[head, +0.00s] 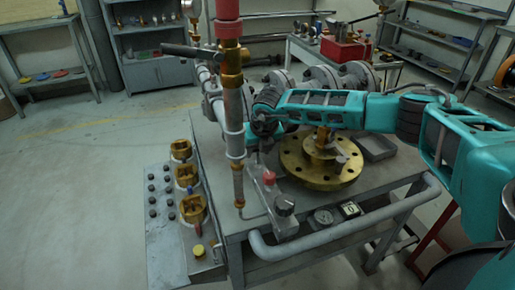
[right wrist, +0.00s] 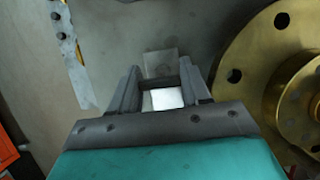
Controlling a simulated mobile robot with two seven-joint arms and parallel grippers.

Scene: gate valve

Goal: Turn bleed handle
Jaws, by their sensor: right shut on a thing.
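My right arm reaches in from the right in the head view, and its gripper (head: 262,158) points down between the vertical pipe and the brass flange (head: 345,176). In the right wrist view the gripper's two fingers (right wrist: 165,92) stand on either side of a pale grey piece (right wrist: 166,99), and the gripper is shut on it. I cannot tell for sure whether this piece is the bleed handle. Just below the gripper, a grey fitting bears a red knob (head: 268,177) and a dark round knob (head: 284,205). My left gripper is not in view.
The vertical pipe (head: 233,125) with its red top stands close left of my gripper. The brass flange also shows close by at right in the wrist view (right wrist: 255,50). Several brass fittings (head: 186,177) stand on a panel at left. A pipe rail (head: 345,230) runs along the bench front.

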